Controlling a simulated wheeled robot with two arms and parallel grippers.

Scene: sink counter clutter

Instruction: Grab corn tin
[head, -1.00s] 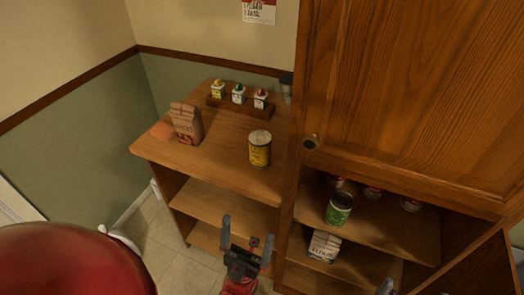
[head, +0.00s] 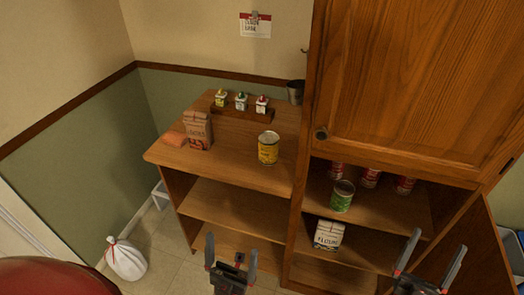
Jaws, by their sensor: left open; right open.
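A yellow tin (head: 268,148) stands upright on the top of the wooden counter, near its right side. A green tin (head: 342,196) stands on the cabinet shelf to the right, below the closed upper door. I cannot read either label well enough to tell which one is corn. My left gripper (head: 231,256) is open and empty, low in front of the shelves and apart from both tins. My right gripper (head: 433,258) is open and empty at the lower right, in front of the cabinet.
Several red tins (head: 370,177) stand behind the green tin. A flour bag (head: 328,235) sits on the shelf below. A paper bag (head: 198,130) and a small rack of spice containers (head: 241,111) are on the counter. A white trash bag (head: 125,259) lies on the floor.

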